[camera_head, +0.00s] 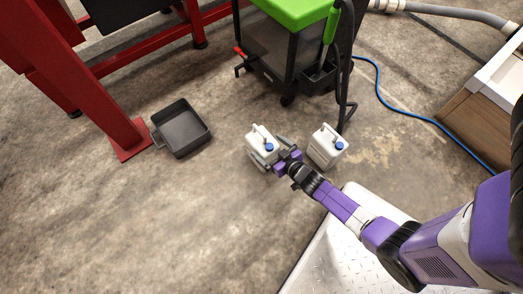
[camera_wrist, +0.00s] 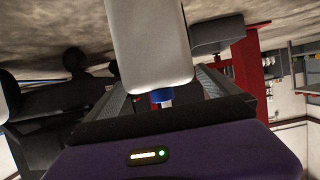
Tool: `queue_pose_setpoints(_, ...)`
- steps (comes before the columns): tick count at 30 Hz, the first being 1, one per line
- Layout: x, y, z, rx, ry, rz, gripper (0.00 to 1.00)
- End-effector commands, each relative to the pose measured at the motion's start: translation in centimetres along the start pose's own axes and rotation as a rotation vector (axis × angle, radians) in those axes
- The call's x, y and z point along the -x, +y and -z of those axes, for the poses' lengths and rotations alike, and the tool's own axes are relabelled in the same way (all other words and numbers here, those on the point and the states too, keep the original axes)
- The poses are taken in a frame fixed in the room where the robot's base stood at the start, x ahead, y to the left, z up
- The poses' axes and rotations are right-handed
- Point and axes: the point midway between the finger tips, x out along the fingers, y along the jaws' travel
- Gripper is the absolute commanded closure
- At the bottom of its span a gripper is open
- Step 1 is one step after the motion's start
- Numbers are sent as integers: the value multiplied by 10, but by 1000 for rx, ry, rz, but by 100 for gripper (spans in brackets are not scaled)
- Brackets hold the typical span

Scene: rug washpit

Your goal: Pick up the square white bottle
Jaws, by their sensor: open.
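I cannot tell which one the task means by square. My gripper (camera_head: 272,154) is open at the left bottle, with one finger on each side of it, and partly hides its lower part. In the wrist view the left bottle (camera_wrist: 150,45) stands between the open fingers, its blue cap (camera_wrist: 162,96) close to the palm. I cannot tell whether the fingers touch it.
A dark grey tray (camera_head: 181,130) lies on the floor beside a red steel frame (camera_head: 105,115). A green-topped machine (camera_head: 285,45) with hoses stands behind the bottles. A blue hose (camera_head: 420,117) runs at right. The floor at front left is clear.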

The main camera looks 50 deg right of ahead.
Motion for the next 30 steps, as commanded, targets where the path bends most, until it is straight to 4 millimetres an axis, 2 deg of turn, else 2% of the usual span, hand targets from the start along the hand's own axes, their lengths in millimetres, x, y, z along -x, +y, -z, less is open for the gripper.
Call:
queue_pose_setpoints(4, -26, -3, 0, 1, 4, 3, 0)
queue_pose_setpoints(9, -40, -2, 1, 1, 2, 2, 0)
queue_pose_setpoints(19, -44, -1, 3, 0, 1, 0, 0)
queue_pose_setpoints(30, -44, -1, 3, 0, 1, 0, 73)
